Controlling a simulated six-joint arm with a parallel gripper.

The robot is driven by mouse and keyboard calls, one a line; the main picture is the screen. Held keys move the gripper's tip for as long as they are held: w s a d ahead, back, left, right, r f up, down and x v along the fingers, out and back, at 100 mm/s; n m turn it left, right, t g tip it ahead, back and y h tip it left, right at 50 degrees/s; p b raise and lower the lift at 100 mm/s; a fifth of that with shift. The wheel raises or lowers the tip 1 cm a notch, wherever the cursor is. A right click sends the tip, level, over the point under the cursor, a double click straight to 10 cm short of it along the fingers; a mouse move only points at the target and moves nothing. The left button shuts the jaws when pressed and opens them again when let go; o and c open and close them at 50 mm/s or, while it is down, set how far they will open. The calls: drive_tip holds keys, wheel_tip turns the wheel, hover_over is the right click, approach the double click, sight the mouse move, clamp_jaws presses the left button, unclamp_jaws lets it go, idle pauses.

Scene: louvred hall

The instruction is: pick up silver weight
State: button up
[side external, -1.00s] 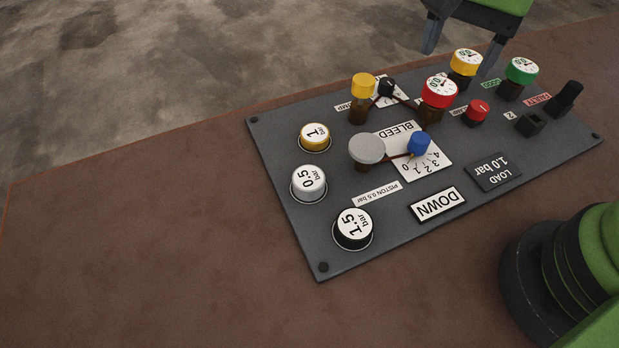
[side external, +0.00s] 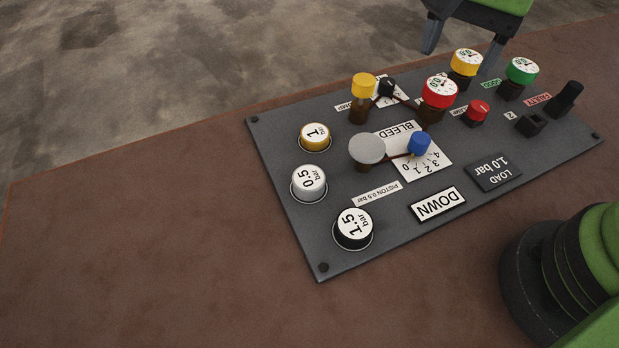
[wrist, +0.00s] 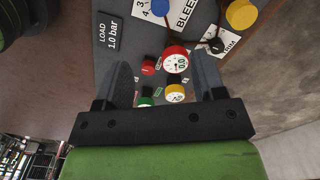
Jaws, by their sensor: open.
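The silver weight (side external: 308,181), a short cylinder with a white top marked 0.5 bar, sits in a ring on the left part of the dark panel (side external: 300,240). It is between the gold weight (side external: 314,136) marked 1 and the black weight (side external: 353,227) marked 1.5 bar. My gripper (side external: 462,45) is open and empty above the far edge of the panel, well away from the silver weight. In the wrist view its two fingers (wrist: 165,80) are spread, with the red and yellow gauges showing between them. The silver weight is not visible in the wrist view.
A grey disc on a post (side external: 367,149) stands right of the silver weight, beside the blue knob (side external: 419,143). A yellow-capped post (side external: 362,86), the red gauge (side external: 440,91) and other gauges rise from the panel's far side. The brown tabletop (side external: 150,230) left of the panel is clear.

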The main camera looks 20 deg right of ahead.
drive_tip(key=shift+o, duration=0.3)
drive_tip(key=o, duration=0.3)
drive_tip(key=m, duration=0.2)
hover_over(309, 177)
drive_tip(key=f, duration=1.2)
drive_tip(key=shift+s, duration=0.25)
drive_tip(key=shift+w+f, duration=0.2)
drive_tip(key=shift+f, duration=2.65)
